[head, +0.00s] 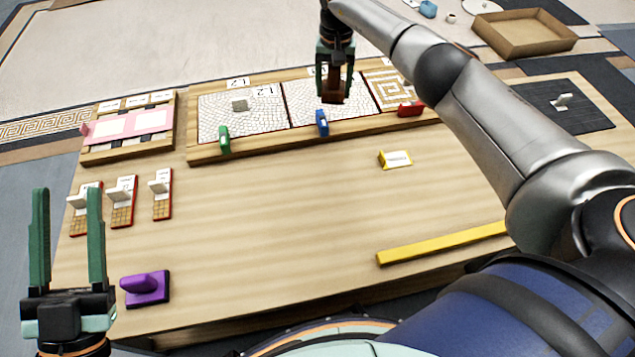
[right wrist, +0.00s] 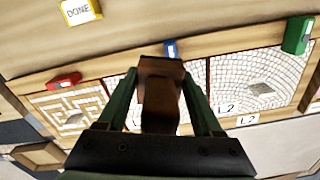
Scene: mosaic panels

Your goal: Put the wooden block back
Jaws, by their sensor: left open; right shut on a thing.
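My right gripper (head: 334,86) is shut on a brown wooden block (head: 333,93) over the middle mosaic panel (head: 305,96). In the right wrist view the wooden block (right wrist: 160,95) sits between the two green fingers and hides part of that panel. I cannot tell whether the block touches the panel. The blue clip (head: 322,123) is at the panel's front edge, just in front of the block. My left gripper (head: 68,245) is open and empty above the table's front left corner.
A purple handled block (head: 147,288) lies near my left gripper. A green clip (head: 224,140), a red clip (head: 410,109), a yellow "DONE" sign (head: 396,160) and a yellow bar (head: 440,243) are on the table. A cardboard tray (head: 522,48) is at far right. The table's middle is clear.

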